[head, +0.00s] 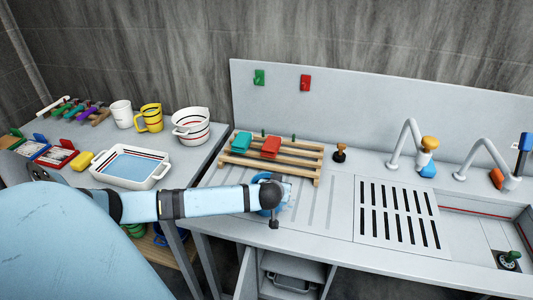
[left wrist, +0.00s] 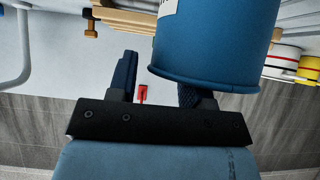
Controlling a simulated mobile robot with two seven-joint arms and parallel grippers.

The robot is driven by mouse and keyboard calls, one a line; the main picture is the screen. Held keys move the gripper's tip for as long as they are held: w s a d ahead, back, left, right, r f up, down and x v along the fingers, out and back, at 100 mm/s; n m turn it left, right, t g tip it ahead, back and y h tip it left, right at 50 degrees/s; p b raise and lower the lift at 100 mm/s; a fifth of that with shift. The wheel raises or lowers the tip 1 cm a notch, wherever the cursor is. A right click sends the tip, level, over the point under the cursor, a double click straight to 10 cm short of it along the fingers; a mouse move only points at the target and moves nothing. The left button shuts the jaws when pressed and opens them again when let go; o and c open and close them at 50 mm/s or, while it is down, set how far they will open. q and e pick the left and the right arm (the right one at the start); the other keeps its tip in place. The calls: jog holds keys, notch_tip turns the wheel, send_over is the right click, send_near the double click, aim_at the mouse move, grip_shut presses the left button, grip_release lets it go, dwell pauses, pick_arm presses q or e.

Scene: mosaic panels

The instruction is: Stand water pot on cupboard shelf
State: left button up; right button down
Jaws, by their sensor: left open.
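The blue pot (left wrist: 210,45) with a pale label fills the upper middle of the left wrist view. In the head view only a bit of it (head: 287,192) shows, on the counter beside my left gripper (head: 272,200), mostly hidden by the wrist. My left gripper's fingers (left wrist: 160,85) are apart. One finger is left of the pot; the other is partly hidden by its rim, and I cannot tell whether it is inside or behind. The cupboard (head: 292,268) under the counter is open at the front, with a shelf and a grey container (head: 290,282). My right gripper is out of view.
A wooden rack (head: 285,150) with teal and red items stands just behind the left gripper. A slotted drain plate (head: 397,215) and taps (head: 408,145) lie to the right. A side table (head: 185,152) at left holds a white dish (head: 130,168), cups and a bowl.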

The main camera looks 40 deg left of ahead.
pick_arm(q)
jog(key=shift+f, duration=0.1)
jog(key=shift+c, duration=0.3)
grip_shut()
